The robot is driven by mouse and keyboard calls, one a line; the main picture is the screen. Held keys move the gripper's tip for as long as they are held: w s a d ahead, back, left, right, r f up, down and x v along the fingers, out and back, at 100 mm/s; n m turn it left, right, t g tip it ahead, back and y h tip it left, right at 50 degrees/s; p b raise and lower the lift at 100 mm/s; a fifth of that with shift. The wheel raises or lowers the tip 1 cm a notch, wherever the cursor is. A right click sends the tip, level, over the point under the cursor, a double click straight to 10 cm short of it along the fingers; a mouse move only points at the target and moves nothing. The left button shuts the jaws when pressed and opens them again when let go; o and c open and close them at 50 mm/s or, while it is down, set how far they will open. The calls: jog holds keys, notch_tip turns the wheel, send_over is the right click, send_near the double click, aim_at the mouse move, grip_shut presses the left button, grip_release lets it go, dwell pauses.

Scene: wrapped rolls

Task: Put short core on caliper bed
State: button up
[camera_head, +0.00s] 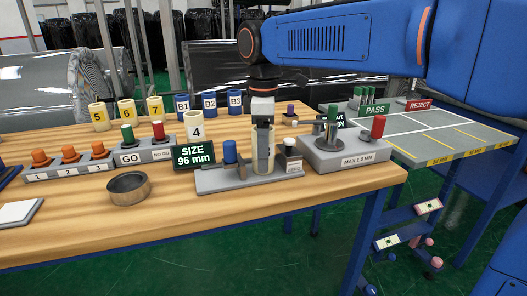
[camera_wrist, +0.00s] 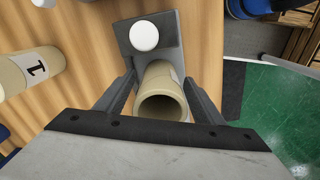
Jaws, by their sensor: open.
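A beige hollow core (camera_head: 263,165) stands upright on the grey caliper bed (camera_head: 225,184), beside the bed's blue post (camera_head: 230,152). My gripper (camera_head: 262,148) is above the bed with its fingers down on either side of this core. In the wrist view the core (camera_wrist: 161,92) shows its open top between my two open fingers (camera_wrist: 160,85). A white knob (camera_wrist: 144,36) sits at the end of the bed. The green display (camera_head: 194,155) reads SIZE 96 mm. Whether the fingers touch the core cannot be told.
A core labelled 4 (camera_head: 195,126) stands behind the display. Cores 5, 6 and 7 (camera_head: 127,113) stand farther back, near blue cores (camera_head: 209,105). A metal ring (camera_head: 128,187) lies at the front left. The MAX 1.0 MM block (camera_head: 345,158) stands close on the right.

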jog(key=shift+r, duration=0.15)
notch_tip(320, 180, up, 12)
jog(key=s+d+f+m+t, duration=0.1)
jog(key=s+d+f+m, duration=0.4)
jog(key=d, duration=0.4)
jog(key=s+d+f+m+t, duration=0.1)
jog(key=s+d+f+m, duration=0.3)
jog(key=d+f, duration=0.4)
jog(key=s+d+f+m+t, duration=0.1)
jog(key=s+d+f+m, duration=0.3)
jog(key=f, duration=0.4)
jog(key=s+d+f+m+t, duration=0.1)
jog(key=s+d+f+m, duration=0.3)
jog(key=s+d+f, duration=0.2)
jog(key=shift+s+f+t, duration=0.4)
jog(key=shift+s+f, duration=0.45)
jog(key=shift+f, duration=0.05)
jog(key=shift+c, duration=0.2)
